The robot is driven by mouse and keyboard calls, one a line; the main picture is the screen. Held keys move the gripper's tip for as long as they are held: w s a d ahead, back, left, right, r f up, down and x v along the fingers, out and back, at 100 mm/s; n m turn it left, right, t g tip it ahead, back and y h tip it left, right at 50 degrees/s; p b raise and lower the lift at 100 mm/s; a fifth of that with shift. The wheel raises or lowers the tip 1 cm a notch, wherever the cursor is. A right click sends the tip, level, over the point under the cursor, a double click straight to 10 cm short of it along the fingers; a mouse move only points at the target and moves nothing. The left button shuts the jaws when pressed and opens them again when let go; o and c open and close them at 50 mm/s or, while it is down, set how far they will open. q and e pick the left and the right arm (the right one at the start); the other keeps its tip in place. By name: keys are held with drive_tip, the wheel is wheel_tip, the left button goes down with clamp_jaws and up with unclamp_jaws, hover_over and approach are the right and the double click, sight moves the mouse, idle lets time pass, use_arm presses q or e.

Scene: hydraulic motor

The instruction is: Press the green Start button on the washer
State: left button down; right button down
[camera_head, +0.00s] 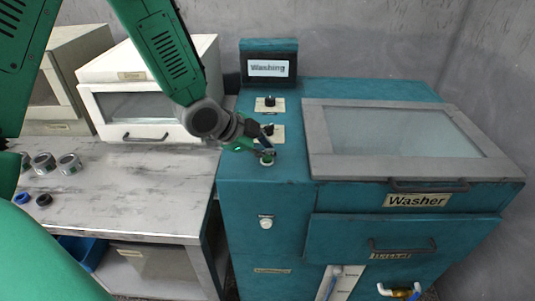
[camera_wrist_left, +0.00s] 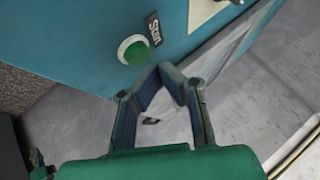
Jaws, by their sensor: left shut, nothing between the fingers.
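In the left wrist view the green button (camera_wrist_left: 134,50) sits in a white ring beside a black "Start" label (camera_wrist_left: 153,29). My left gripper (camera_head: 265,147) is over the panel right by the button. In the left wrist view its fingertips (camera_wrist_left: 168,68) are together and empty, a little to the right of and below the button. Whether it touches the button is hard to tell. The washer's display (camera_head: 268,68) reads "Washing". My right gripper is not in view.
Two black knobs on pale plates, one (camera_head: 269,102) farther back, share the panel. The grey-framed glass lid (camera_head: 405,140) is closed to the right. A workbench (camera_head: 150,190) with metal rings (camera_head: 68,163) and a white box-like machine (camera_head: 150,95) stands left.

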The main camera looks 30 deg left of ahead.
sight(266, 158)
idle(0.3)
use_arm(q)
wheel_tip(266, 158, up, 5)
drive_tip(key=p, duration=0.4)
drive_tip(key=shift+r+p, duration=0.1)
drive_tip(key=shift+p, duration=0.25)
drive_tip(key=shift+s, duration=0.1)
idle(0.4)
